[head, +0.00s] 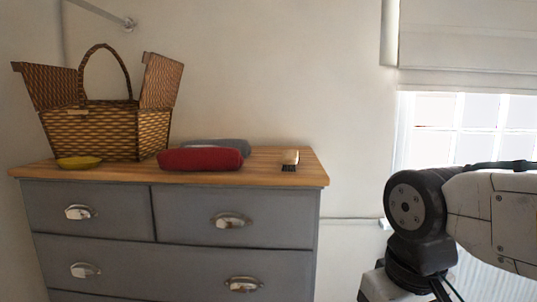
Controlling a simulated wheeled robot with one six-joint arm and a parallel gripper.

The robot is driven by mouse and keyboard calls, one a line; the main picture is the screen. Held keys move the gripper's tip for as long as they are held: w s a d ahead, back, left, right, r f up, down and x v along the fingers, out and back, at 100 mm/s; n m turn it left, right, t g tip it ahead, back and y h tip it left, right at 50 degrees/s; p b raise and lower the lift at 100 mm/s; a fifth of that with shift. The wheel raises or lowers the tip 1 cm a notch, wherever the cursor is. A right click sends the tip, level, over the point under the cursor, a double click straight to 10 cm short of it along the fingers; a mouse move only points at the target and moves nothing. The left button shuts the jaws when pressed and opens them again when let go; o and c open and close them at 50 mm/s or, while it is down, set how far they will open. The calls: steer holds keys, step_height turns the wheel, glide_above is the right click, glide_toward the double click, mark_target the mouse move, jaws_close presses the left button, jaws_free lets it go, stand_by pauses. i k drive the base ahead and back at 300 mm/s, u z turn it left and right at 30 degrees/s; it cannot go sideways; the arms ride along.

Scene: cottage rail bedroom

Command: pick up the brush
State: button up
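The brush (290,157) is small, with a pale wooden top and dark bristles facing down toward the front. It rests on the wooden top of a grey dresser (120,173), near the right end, apart from the other items. Part of my arm shows at the right of the head view, well to the right of the dresser. My gripper is not in the frame, so its state is hidden.
A red rounded case (200,159) lies left of the brush, with a grey case (218,146) behind it. A wicker basket (95,132) with open lids and a yellow dish (79,162) are farther left. The dresser top around the brush is clear.

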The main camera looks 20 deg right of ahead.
mark_target(289, 159)
steer(key=u, duration=0.15)
steer(key=k, duration=0.45)
steer(key=z, duration=1.25)
steer(key=i, duration=1.2)
steer(key=u, duration=0.35)
